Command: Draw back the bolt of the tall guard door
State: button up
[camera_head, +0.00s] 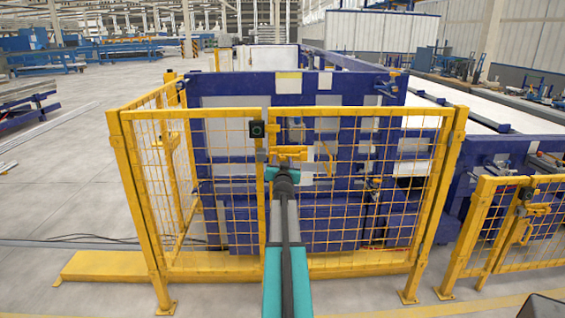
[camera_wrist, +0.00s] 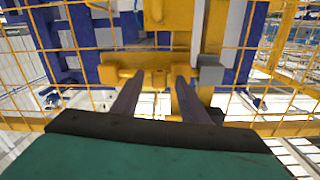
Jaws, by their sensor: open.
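The tall guard door (camera_head: 345,185) is a yellow-framed mesh panel, standing closed in front of blue machinery. Its yellow bolt (camera_head: 290,152) sits at the latch post, beside a dark box with a green-ringed button (camera_head: 257,129). In the wrist view the bolt (camera_wrist: 115,75) is a horizontal yellow bar with a small upright part near its middle. My gripper (camera_wrist: 158,79) is open, its two dark fingers apart on either side of that part; I cannot tell whether they touch it. In the head view my gripper (camera_head: 287,172) hides what lies just below the bolt.
A lower yellow guard door (camera_head: 500,240) with its own bolt (camera_head: 537,210) stands at the right. A yellow floor plate (camera_head: 105,266) lies at the left foot of the fence. The grey floor at left is mostly clear.

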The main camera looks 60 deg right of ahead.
grip_shut()
jog(key=shift+s+d+f+b, duration=0.1)
jog(key=shift+b, duration=0.4)
